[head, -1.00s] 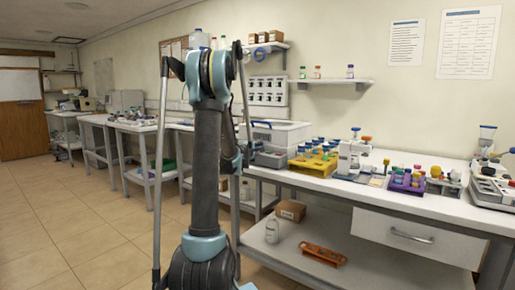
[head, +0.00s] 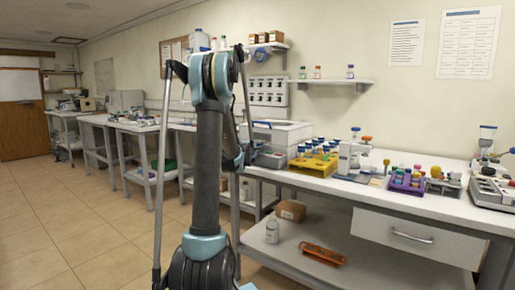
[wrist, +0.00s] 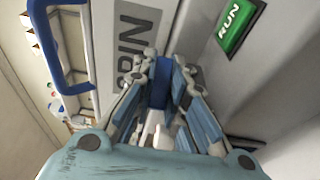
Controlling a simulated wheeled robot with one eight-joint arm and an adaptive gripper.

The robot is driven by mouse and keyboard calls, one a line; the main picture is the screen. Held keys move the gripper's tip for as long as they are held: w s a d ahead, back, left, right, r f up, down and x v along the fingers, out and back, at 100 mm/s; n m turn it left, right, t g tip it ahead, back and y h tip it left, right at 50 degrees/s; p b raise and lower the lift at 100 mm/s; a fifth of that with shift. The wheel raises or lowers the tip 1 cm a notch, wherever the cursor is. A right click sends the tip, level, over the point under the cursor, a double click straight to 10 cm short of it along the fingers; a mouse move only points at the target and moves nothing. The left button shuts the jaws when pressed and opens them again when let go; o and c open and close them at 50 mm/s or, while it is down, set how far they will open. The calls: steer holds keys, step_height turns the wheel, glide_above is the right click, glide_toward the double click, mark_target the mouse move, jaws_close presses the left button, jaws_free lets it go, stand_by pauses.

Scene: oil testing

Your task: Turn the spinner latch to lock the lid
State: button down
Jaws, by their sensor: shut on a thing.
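The centrifuge-like box (head: 283,133) stands at the left end of the white bench, its lid down. In the wrist view, its pale face carries large dark lettering, partly hidden, and a green RUN label (wrist: 236,28). A blue handle (wrist: 62,62) shows at the upper left. My gripper (wrist: 168,75) is at this face, its fingers closed around a small dark-blue piece (wrist: 159,92), which appears to be the spinner latch. The fingers hide most of it, so its turn angle cannot be told. In the head view my arm hides the gripper.
A yellow rack (head: 314,163) with capped bottles stands right of the box. A purple rack (head: 405,183) and small instruments stand farther right. A wall shelf (head: 335,82) is above. The floor left of my arm is clear.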

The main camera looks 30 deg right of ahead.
steer(key=shift+a+f+m+g, duration=0.1)
steer(key=shift+m+g, duration=0.2)
steer(key=shift+g, duration=0.1)
steer(key=m+g+h, duration=0.1)
steer(key=m+g, duration=0.1)
steer(key=g, duration=0.1)
steer(key=m+g+h, duration=0.2)
steer(key=g, duration=0.1)
steer(key=shift+m+g, duration=1.35)
steer(key=shift+g, duration=0.7)
steer(key=shift+m+g, duration=1.35)
steer(key=shift+g, duration=0.7)
steer(key=c, duration=1.9)
jaws_free()
steer(key=v, duration=1.2)
steer(key=shift+w, duration=0.15)
